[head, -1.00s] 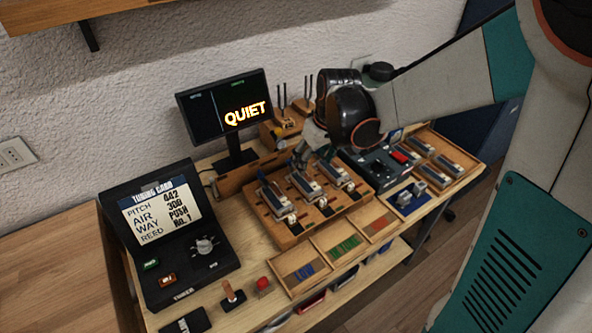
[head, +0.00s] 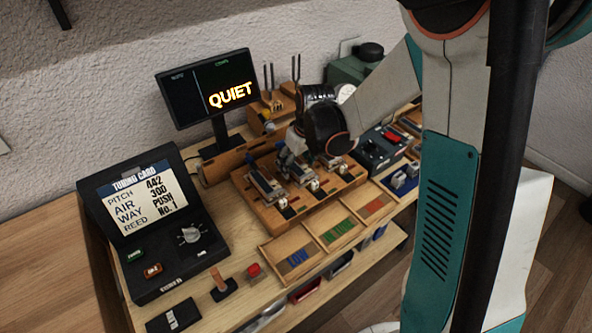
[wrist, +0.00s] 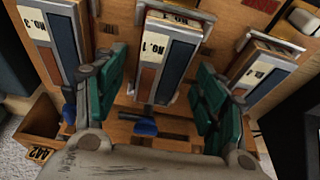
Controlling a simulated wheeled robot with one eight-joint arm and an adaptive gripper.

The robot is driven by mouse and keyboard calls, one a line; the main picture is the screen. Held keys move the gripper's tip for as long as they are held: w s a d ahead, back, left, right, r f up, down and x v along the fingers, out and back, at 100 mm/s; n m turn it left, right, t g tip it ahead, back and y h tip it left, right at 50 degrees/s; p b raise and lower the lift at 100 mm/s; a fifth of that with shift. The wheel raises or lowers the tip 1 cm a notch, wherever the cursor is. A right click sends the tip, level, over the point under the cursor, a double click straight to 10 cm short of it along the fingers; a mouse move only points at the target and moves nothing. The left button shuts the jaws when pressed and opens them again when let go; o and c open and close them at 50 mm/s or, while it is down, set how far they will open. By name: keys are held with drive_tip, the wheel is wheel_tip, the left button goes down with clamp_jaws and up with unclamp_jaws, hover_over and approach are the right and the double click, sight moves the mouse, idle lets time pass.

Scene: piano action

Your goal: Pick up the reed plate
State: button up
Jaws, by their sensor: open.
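A wooden rack (head: 268,212) on the bench holds three plate-like blocks with blue-grey metal edges, side by side. In the wrist view the middle plate (wrist: 163,62), labelled No. 1, stands between my two green-padded fingers. My gripper (wrist: 158,98) is open, with a finger on each side of this plate and gaps visible between. A plate marked No. 3 (wrist: 52,45) is to the left, and another plate (wrist: 262,72) with a hard-to-read label is to the right. In the head view my gripper (head: 288,160) is above the back of the rack and partly hidden by my wrist.
The tuning card screen (head: 145,200) reads Reed No. 1. A monitor (head: 207,90) showing QUIET stands behind the rack. A tray (head: 297,268) with blue, green and orange strips lies in front. A dark box (head: 375,150) stands right of the rack. Blue-handled parts (wrist: 145,125) lie below the middle plate.

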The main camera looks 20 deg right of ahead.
drive_tip(key=c, duration=1.3)
drive_tip(key=shift+r, duration=0.1)
